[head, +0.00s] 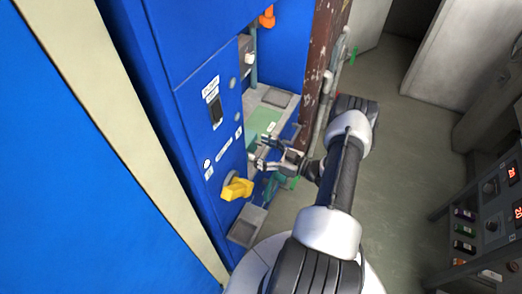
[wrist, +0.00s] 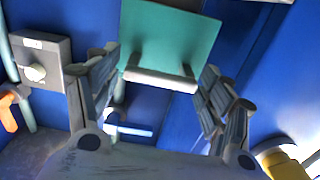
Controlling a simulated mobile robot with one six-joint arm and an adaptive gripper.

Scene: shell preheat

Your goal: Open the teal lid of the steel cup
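The teal lid (wrist: 170,35) is a flat square plate in the upper middle of the wrist view, with a pale rounded bar (wrist: 160,80) along its lower edge. In the head view a teal-green panel (head: 262,121), likely this lid, shows inside the blue cabinet's recess. My gripper (head: 258,154) is open beside it, at the recess. In the wrist view its two fingers stand apart, left and right of the bar, and I see no clear contact. The steel cup is not clearly visible in either view.
A yellow knob (head: 237,188) sticks out of the blue cabinet (head: 195,75) near my gripper. A grey box with a round knob (wrist: 36,70) is at left in the wrist view. A rusty brown post (head: 325,50) borders the recess. Open floor (head: 400,150) lies right of my arm.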

